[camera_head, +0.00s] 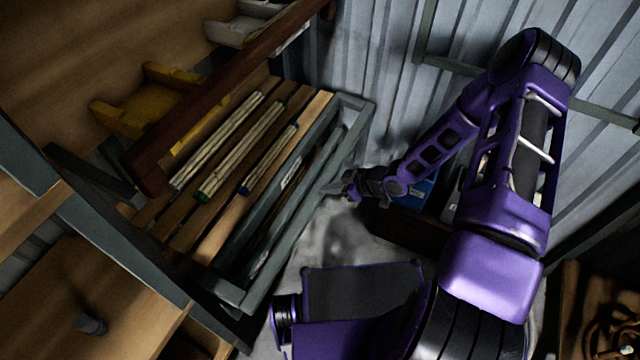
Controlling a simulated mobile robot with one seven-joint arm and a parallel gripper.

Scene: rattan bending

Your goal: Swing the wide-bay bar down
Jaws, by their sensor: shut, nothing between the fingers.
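A grey-green rack (358,110) with wooden slats (236,232) stands left of centre, tilted in the picture. Long grey bars run along its near side, one of them (300,203) as the outer front edge. I cannot tell for sure which of them is the wide-bay bar, or whether it is raised or lowered. My gripper (334,188) is shut with nothing in it. Its tips are beside the outer bar in the picture; I cannot tell whether they touch it. The narrow space between the bars is dark.
Several rattan bundles (240,147) lie on the slats. A dark red-brown beam (225,80) crosses above the rack's far side. A yellow holder (150,98) sits behind it. A blue object (414,194) stands behind my wrist. Pale floor (330,238) shows below the gripper.

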